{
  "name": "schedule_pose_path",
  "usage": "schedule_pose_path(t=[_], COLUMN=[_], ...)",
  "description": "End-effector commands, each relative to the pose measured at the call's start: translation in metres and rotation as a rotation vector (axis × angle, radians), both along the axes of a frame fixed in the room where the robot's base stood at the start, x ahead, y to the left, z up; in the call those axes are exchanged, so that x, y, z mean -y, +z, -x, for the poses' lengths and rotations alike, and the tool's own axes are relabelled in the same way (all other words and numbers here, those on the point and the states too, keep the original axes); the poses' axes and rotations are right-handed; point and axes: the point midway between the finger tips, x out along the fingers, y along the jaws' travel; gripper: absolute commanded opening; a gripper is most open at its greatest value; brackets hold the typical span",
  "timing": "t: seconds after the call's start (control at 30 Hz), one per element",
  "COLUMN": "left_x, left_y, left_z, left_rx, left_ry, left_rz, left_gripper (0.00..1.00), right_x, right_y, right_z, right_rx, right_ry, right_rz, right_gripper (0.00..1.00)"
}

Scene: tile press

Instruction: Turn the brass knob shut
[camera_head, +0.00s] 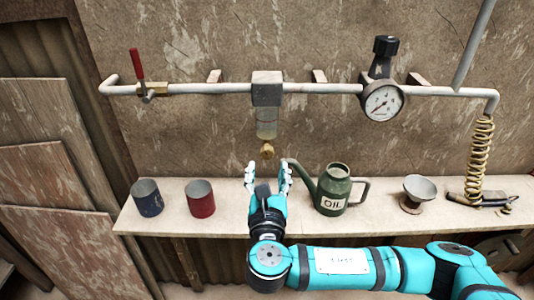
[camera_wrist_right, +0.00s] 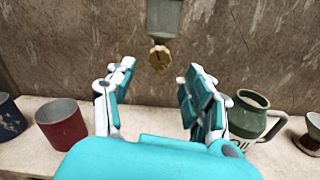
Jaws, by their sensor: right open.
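The brass knob (camera_head: 267,150) hangs at the bottom of a clear bowl (camera_head: 267,124) under a grey block on the wall pipe. It also shows in the right wrist view (camera_wrist_right: 160,58), a little beyond and above the fingertips, roughly between them. My right gripper (camera_head: 267,174) is open and empty just below the knob in the head view, apart from it. Its two fingers show spread in the right wrist view (camera_wrist_right: 158,80). My left gripper is not in view.
A green oil can (camera_head: 333,190) stands close to the right of my right gripper. A red cup (camera_head: 201,199) and a blue cup (camera_head: 147,198) stand left on the shelf (camera_head: 240,215). A gauge (camera_head: 383,102), red-handled valve (camera_head: 138,66), funnel (camera_head: 419,188) and coiled hose (camera_head: 480,150) are around.

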Motion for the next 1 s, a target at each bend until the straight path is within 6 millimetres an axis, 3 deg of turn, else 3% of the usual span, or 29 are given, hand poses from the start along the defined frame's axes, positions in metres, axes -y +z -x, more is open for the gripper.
schedule_pose_path(t=[0.1,0.3,0.7,1.0], left_x=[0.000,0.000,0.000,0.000], left_y=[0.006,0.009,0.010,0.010], left_z=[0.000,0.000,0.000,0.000], left_rx=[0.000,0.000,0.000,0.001], left_ry=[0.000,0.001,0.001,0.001], left_rz=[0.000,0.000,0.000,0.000], left_gripper=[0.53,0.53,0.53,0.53], right_x=[0.001,0.000,0.000,0.000], right_y=[0.002,0.001,0.000,0.000], right_z=[-0.024,-0.050,-0.058,-0.057], right_rx=[0.002,0.001,-0.001,-0.001], right_ry=[-0.004,-0.001,0.000,0.000], right_rz=[0.002,0.000,-0.001,-0.001], right_gripper=[0.53,0.53,0.53,0.15])
